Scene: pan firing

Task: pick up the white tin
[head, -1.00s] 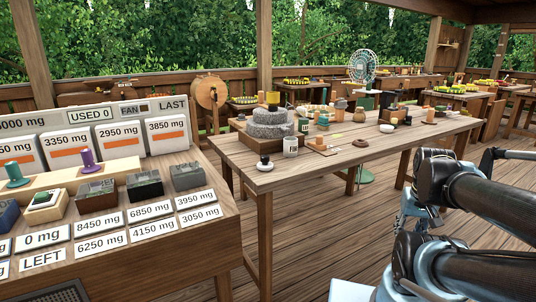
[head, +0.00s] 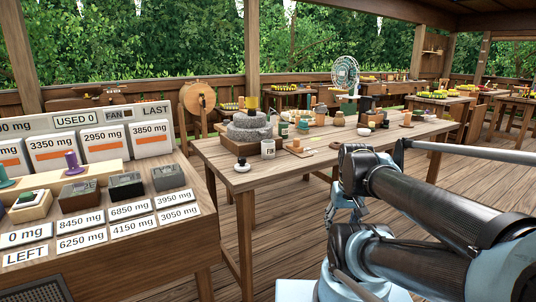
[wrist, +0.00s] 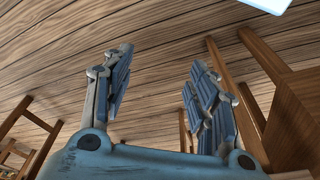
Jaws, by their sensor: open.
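A small white tin (head: 268,149) with dark marking on its front stands upright on the long wooden table (head: 292,166). It is near the table's front edge, just right of a round grey stone mill (head: 249,128). My gripper (wrist: 160,72) shows in the wrist view with its two fingers wide apart and nothing between them. Only floor planks and wooden legs lie behind the fingers there, and the tin is not in that view. In the head view my arm is at the right, well apart from the tin; I cannot make out the fingertips there.
A slanted counter (head: 160,228) with weight labels and small dark blocks stands at the left. Floor shows between counter and table.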

